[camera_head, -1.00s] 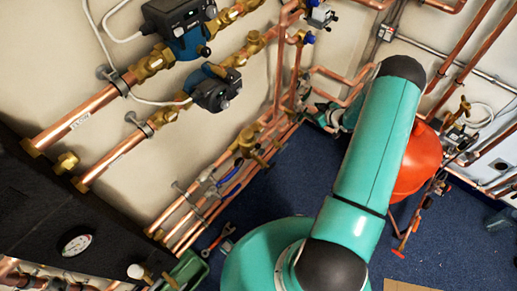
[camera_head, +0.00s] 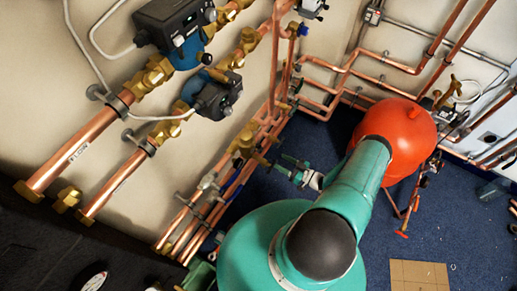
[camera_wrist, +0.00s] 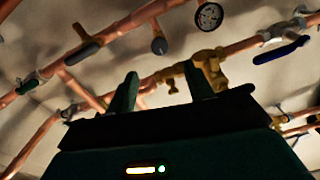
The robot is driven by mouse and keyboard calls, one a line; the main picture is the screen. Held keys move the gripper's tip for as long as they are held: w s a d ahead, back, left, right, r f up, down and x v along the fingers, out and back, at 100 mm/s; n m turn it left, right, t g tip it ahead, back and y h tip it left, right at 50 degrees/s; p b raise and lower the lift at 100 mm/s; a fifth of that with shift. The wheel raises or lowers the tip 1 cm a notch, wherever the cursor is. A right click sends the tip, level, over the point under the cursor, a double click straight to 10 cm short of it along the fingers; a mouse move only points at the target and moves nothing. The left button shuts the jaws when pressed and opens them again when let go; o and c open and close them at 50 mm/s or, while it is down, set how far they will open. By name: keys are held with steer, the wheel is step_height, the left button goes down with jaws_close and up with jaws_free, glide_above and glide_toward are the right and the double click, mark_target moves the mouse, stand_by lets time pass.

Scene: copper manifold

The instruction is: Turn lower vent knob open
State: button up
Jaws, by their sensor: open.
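My gripper (camera_head: 292,170) is open and empty, in front of the low copper pipes along the wall. In the wrist view its two dark fingers (camera_wrist: 162,88) stand apart, pointing up toward the pipes. A brass valve body (camera_wrist: 212,72) with a small knob-like part (camera_wrist: 172,85) shows behind and beside the right finger, which hides part of it. In the head view a brass fitting (camera_head: 243,141) sits on the low pipes, left of the gripper. I cannot tell for sure which part is the lower vent knob, or how it is turned. No contact is visible.
A round gauge (camera_wrist: 208,15) and a dark lever handle (camera_wrist: 82,52) are on the pipes in the wrist view, with a blue handle (camera_wrist: 281,51) at right. A red tank (camera_head: 403,133) stands close behind my arm. Pumps (camera_head: 175,25) hang at upper left.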

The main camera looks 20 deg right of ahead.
steer(key=x, duration=1.2)
steer(key=shift+w+a, duration=0.1)
steer(key=shift+w, duration=0.15)
steer(key=c, duration=1)
steer(key=shift+o, duration=0.2)
